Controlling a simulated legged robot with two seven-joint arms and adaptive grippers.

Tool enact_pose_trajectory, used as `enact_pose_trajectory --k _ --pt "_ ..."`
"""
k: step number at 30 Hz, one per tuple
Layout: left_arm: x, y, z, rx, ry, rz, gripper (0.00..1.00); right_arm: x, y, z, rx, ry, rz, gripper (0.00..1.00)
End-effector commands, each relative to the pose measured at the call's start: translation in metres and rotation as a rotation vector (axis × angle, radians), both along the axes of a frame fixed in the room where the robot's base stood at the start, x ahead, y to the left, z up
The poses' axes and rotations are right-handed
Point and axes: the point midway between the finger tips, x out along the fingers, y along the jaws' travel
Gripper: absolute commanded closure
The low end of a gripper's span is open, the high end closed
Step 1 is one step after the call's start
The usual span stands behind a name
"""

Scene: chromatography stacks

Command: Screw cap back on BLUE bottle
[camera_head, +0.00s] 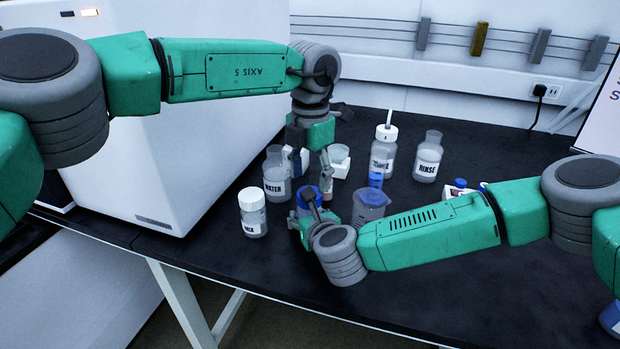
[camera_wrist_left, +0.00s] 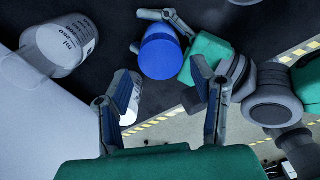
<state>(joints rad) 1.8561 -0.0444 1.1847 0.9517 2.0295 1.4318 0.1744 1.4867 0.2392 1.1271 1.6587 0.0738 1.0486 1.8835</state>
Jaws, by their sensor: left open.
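A blue, rounded top (camera_head: 308,192) shows at the front middle of the bench, and I take it for the BLUE bottle. In the left wrist view this blue top (camera_wrist_left: 160,55) is smooth; I cannot tell whether it is a cap or the bottle itself. My right gripper (camera_head: 304,214) has its fingers around it, partly hiding it; their contact is unclear. My left gripper (camera_head: 325,160) points down just behind and above it. In the left wrist view my left gripper (camera_wrist_left: 163,95) is open, its fingers apart, with nothing held between them.
A beaker (camera_head: 370,208) stands close on the right. A white-capped bottle (camera_head: 383,150) and a RINSE bottle (camera_head: 428,160) stand further back. A large white machine (camera_head: 185,130) blocks the left.

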Motion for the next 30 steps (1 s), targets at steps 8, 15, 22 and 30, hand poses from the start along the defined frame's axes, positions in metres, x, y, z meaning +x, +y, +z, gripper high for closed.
enact_pose_trajectory --k 8,15,22,30 --pt "0.0 0.0 0.033 -0.001 -0.001 0.028 0.48 0.0 0.0 0.001 0.0 -0.001 0.0 1.0" --pt "0.0 0.0 0.031 -0.001 -0.001 0.027 0.48 0.0 0.0 0.0 0.0 -0.001 0.0 1.0" --pt "0.0 0.0 0.006 -0.001 0.002 0.026 0.48 0.0 0.0 0.001 0.0 -0.001 0.0 1.0" --pt "0.0 0.0 -0.033 -0.001 0.0 0.027 0.48 0.0 0.0 0.001 0.0 -0.001 0.0 1.0"
